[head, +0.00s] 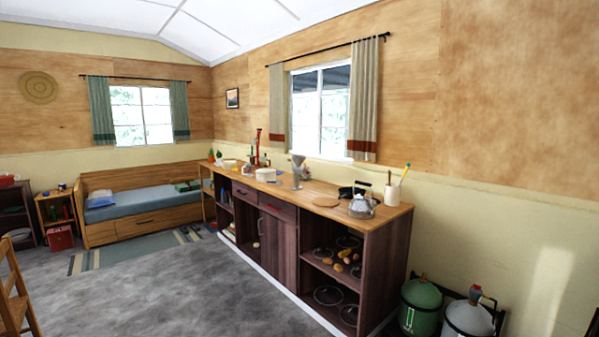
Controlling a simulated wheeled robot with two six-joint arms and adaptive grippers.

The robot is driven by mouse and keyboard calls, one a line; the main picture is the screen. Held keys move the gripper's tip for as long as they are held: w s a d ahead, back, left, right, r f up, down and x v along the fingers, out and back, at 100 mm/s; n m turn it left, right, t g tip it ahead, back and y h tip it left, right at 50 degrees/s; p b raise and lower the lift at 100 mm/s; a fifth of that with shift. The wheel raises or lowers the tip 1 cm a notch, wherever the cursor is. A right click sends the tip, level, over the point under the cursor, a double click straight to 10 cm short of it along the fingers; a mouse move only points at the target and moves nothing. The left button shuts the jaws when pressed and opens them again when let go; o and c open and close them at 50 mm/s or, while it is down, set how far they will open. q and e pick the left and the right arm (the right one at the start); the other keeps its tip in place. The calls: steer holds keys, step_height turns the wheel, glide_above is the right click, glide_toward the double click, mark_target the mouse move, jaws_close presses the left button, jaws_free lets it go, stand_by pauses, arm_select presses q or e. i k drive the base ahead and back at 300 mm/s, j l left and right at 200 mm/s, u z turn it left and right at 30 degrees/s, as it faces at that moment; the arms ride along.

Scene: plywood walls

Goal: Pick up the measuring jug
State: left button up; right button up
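I cannot make out a measuring jug for certain in the head view. A long wooden counter (335,196) runs along the right wall. A grey vessel with a flared top (298,164) stands upright near its middle; it is too small to tell whether it is the jug. A metal kettle (362,208) and a white cup with utensils (392,194) stand at its near end. Several small items cluster at its far end, too small to name surely. Neither of my grippers shows in the view.
Open grey floor (190,285) lies in front of the counter. A wooden chair (15,295) is at the left edge. A daybed (145,205) and striped rug (140,247) are at the back. Green and grey gas bottles (420,305) stand right of the counter.

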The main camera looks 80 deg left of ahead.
mark_target(249, 167)
steer(key=u, duration=3.2)
